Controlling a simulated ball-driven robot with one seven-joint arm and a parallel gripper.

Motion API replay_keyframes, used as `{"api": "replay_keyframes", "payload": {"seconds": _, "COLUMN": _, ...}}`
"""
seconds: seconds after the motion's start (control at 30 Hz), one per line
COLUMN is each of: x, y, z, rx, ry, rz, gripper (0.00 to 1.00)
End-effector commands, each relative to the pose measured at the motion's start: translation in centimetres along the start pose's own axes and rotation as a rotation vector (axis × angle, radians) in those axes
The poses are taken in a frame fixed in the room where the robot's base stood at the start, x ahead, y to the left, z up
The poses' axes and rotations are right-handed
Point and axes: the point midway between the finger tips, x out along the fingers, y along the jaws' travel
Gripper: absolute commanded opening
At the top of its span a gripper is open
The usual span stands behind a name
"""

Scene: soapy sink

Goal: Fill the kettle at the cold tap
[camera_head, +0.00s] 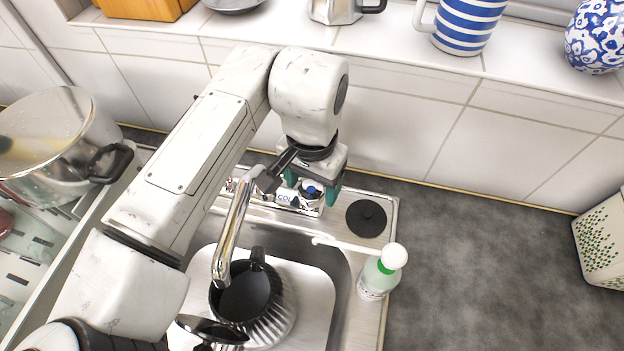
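The kettle (272,322), ribbed and silver with a black handle and a dark open top, stands in the sink basin (318,297). The end of the chrome spout (232,238) hangs over the left side of its opening; I see no clear water stream. The cold tap (312,193) has a blue top and stands behind the basin beside a label reading COLD. My gripper (313,186) points down at this tap, its teal fingers apart on either side of the knob. Whether they touch it is hard to tell. A round black lid (366,218) lies on the sink ledge.
A soap bottle (379,272) with a white pump stands right of the basin, its nozzle pointing left. A large pot (62,140) is at the left. The shelf above holds a striped mug (466,25). The dark counter (480,260) at right is mostly clear.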

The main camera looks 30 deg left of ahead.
Motion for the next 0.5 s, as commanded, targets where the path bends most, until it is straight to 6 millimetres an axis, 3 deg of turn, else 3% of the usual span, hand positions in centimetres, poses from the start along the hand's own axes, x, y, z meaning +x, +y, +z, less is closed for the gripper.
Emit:
{"api": "replay_keyframes", "payload": {"seconds": 0.07, "x": -0.01, "y": 0.00, "z": 0.00, "rx": 0.000, "ry": 0.000, "rz": 0.000, "gripper": 0.64}}
{"api": "replay_keyframes", "payload": {"seconds": 0.5, "x": -0.04, "y": 0.01, "z": 0.00, "rx": 0.000, "ry": 0.000, "rz": 0.000, "gripper": 0.21}}
